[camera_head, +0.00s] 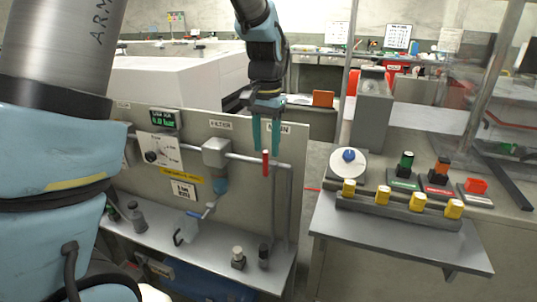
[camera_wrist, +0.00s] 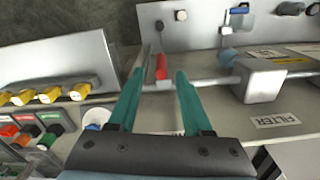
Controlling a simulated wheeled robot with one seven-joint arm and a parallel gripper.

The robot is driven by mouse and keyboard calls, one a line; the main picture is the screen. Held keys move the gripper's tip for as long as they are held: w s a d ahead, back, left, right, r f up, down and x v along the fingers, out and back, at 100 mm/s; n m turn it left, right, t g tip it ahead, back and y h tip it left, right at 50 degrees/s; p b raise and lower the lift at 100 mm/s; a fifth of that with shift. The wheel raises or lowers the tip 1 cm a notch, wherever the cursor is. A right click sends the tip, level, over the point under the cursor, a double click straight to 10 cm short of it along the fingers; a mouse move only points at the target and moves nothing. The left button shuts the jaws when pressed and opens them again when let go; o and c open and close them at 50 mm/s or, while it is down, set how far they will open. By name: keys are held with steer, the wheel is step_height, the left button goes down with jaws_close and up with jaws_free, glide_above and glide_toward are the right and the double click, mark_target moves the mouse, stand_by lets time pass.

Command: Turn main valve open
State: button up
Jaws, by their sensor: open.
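The main valve shows as a red lever handle (camera_head: 266,164) on the grey horizontal pipe at the right end of the panel, under a partly covered label ending in "N". In the head view the handle stands upright. My gripper (camera_head: 265,148) is above it with teal fingers pointing down, open. In the wrist view the red handle (camera_wrist: 161,67) lies between and just beyond the two fingertips of my gripper (camera_wrist: 160,75). The fingers are apart and nothing is held. I cannot tell whether a finger touches the handle.
A filter housing (camera_head: 216,152) sits left on the same pipe, with a blue-handled valve (camera_head: 187,228) below it. A pressure display (camera_head: 163,119) is on the panel. On the right, a bench (camera_head: 400,241) carries yellow blocks (camera_head: 417,201), coloured buttons (camera_head: 437,176) and a dial (camera_head: 348,163).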

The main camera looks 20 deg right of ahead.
mark_target(265, 175)
steer(key=shift+a+f, duration=0.1)
steer(key=shift+f, duration=1.85)
steer(key=shift+c, duration=0.2)
jaws_close()
